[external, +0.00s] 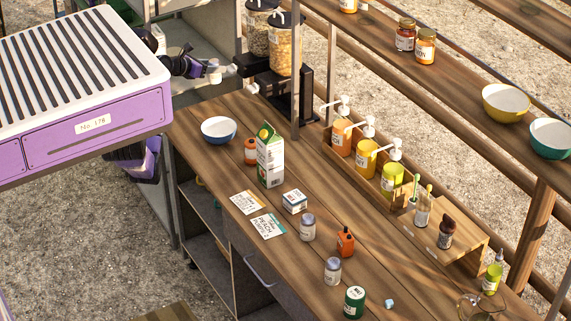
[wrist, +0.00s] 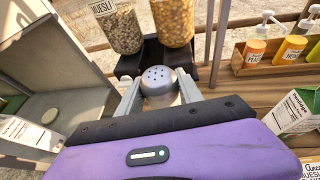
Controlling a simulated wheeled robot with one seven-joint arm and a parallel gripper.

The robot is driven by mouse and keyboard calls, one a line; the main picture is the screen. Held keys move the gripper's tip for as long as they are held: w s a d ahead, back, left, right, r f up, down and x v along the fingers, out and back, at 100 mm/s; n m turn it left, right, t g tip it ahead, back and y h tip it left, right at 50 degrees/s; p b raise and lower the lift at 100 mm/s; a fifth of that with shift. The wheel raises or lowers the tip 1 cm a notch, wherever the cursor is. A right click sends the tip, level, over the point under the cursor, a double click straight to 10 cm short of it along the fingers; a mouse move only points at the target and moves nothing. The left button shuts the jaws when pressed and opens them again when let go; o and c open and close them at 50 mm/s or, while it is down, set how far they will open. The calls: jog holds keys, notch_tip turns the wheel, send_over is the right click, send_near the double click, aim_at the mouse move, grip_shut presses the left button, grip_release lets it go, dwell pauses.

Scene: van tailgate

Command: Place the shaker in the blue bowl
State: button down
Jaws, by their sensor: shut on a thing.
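The shaker (wrist: 159,78), with a rounded grey metal top with holes, is between the two fingers of my gripper (wrist: 158,92) in the wrist view. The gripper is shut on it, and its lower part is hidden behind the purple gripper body. In the external view my gripper (external: 216,72) is at the upper left, beyond the bowl and near the dispensers; the shaker is too small to make out there. The blue bowl (external: 219,130), white inside, stands upright at the counter's far left end and looks empty. It cannot be made out in the wrist view.
Two cereal dispensers (external: 285,50) stand just right of my gripper. A green-white carton (external: 270,160) and an orange-brown jar (external: 250,151) stand right of the bowl. A wooden rack of pump bottles (external: 366,160) lines the back. Several jars, cards and small items occupy the nearer counter.

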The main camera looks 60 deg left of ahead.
aim_at(219, 125)
jog(key=f, duration=2.4)
jog(key=shift+w+d+f, duration=0.2)
jog(key=shift+f, duration=0.15)
jog(key=shift+f, duration=0.15)
jog(key=c, duration=0.8)
grip_release()
jog(key=shift+o, duration=0.2)
